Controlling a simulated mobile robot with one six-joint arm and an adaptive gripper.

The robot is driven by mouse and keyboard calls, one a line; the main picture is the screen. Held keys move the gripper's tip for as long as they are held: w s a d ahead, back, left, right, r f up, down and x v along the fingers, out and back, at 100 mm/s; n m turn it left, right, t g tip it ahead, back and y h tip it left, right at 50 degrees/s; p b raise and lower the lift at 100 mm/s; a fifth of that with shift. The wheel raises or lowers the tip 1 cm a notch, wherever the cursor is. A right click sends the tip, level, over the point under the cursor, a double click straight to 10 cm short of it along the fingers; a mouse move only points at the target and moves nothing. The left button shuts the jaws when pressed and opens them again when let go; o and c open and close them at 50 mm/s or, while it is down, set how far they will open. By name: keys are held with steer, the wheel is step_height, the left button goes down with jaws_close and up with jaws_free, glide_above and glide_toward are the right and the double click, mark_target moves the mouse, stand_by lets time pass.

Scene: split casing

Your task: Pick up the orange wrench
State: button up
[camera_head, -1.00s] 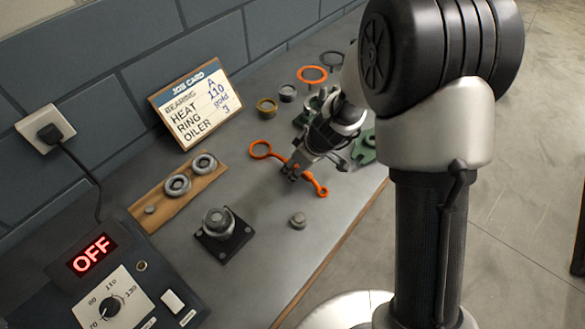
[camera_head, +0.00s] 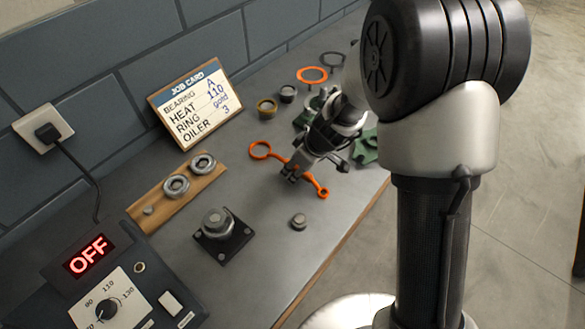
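The orange wrench (camera_head: 262,150) lies on the grey bench, with a large ring end at the upper left and a small end at the lower right. My gripper (camera_head: 291,174) is over the middle of its handle and hides that part. The fingertips are at or just above the handle. I cannot tell whether they are closed on it or touch it.
A black square plate with a metal post (camera_head: 222,232) and a small grey knob (camera_head: 298,221) stand nearby. A wooden board with bearings (camera_head: 178,188), a job card (camera_head: 195,103) and an OFF control box (camera_head: 90,257) are left. A green part (camera_head: 365,148) and an orange ring (camera_head: 312,75) are behind.

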steer(key=shift+c, duration=0.4)
jaws_close()
stand_by(0.6)
